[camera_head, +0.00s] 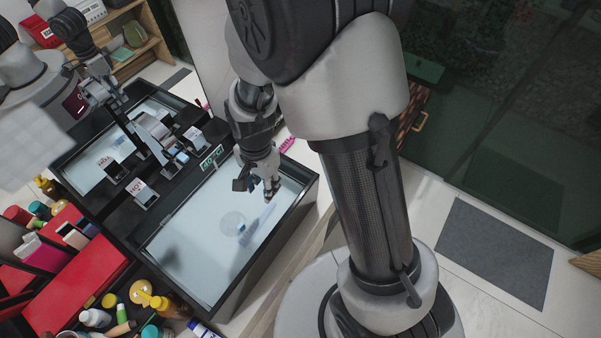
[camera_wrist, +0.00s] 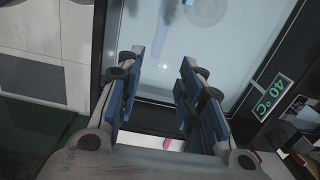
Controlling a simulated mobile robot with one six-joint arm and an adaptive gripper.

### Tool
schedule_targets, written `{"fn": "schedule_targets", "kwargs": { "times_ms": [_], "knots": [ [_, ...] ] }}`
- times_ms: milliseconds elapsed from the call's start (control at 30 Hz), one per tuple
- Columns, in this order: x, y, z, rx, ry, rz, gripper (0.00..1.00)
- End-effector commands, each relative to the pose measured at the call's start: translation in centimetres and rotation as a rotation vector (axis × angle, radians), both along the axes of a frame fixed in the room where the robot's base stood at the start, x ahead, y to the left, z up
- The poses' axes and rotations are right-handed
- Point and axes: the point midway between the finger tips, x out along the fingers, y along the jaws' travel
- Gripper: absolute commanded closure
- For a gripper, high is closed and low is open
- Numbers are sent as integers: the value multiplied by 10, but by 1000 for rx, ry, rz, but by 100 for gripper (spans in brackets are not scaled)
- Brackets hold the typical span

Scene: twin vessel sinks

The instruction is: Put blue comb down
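A pale blue long thing, which looks like the blue comb (camera_head: 256,224), lies in the white sink basin (camera_head: 190,235) beside the round drain. Part of it seems to show at the top edge of the wrist view (camera_wrist: 168,12). My gripper (camera_head: 259,187) is over the far right part of the basin, near the upper end of the comb.
The round drain (camera_head: 232,223) is beside the comb. A black rim (camera_head: 283,232) surrounds the basin. A pink item (camera_head: 287,145) lies beyond the rim. Bottles and a red box (camera_head: 75,285) crowd the lower left.

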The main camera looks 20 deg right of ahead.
Motion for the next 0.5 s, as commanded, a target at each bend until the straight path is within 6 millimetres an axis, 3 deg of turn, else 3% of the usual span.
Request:
{"fn": "schedule_targets", "kwargs": {
  "times_ms": [233, 500],
  "knots": [
    [-15, -23, 105, -1, -138, 254, 65],
    [-76, -53, 200, -78, -293, 598, 65]
  ]
}}
